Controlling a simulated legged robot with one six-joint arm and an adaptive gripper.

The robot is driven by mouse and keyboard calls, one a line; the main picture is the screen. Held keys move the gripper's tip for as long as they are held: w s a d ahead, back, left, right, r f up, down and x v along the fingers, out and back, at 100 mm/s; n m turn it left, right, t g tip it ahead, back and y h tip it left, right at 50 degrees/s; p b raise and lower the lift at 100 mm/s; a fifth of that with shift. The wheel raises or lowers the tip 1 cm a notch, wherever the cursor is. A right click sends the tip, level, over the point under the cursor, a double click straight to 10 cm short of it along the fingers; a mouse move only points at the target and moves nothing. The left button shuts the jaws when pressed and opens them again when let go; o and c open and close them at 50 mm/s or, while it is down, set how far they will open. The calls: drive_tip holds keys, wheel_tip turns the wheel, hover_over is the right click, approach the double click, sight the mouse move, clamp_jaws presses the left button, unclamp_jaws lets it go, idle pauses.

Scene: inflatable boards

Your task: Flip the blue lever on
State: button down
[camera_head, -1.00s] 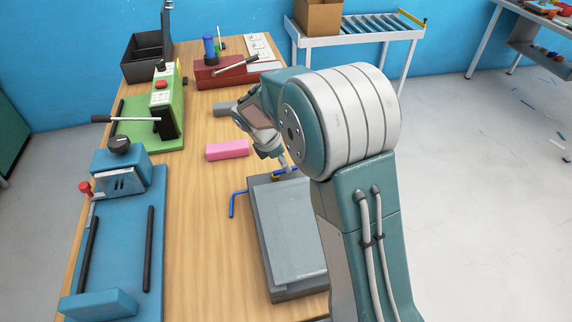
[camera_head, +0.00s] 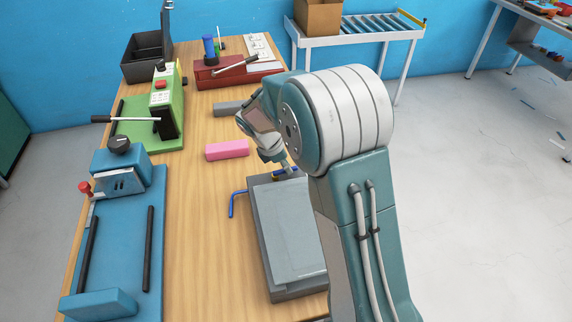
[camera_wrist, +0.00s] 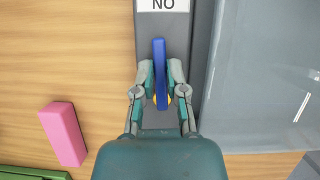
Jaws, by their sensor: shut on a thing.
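The blue lever (camera_wrist: 160,62) stands out from a narrow grey panel in the wrist view, with a yellow part at its lower end. A white label reading "NO" (camera_wrist: 163,4) is above it on the panel. My gripper (camera_wrist: 161,76) is shut on the lever, one finger on each side. In the head view my gripper (camera_head: 288,169) is at the far end of a grey box (camera_head: 286,235). There my arm and the gripper hide most of the lever.
A bent blue rod (camera_head: 232,204) sticks out of the box's left side. A pink block (camera_head: 227,150) and a grey block (camera_head: 228,108) lie beyond on the wooden table (camera_head: 200,225). Blue (camera_head: 122,235), green (camera_head: 166,113) and red (camera_head: 238,72) devices stand left and behind.

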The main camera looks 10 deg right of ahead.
drive_tip(key=shift+s+m, duration=0.1)
drive_tip(key=shift+m, duration=0.3)
drive_tip(key=c, duration=0.7)
unclamp_jaws()
drive_tip(key=shift+f, duration=0.1)
drive_tip(key=v, duration=1.2)
drive_tip(key=shift+w, duration=0.2)
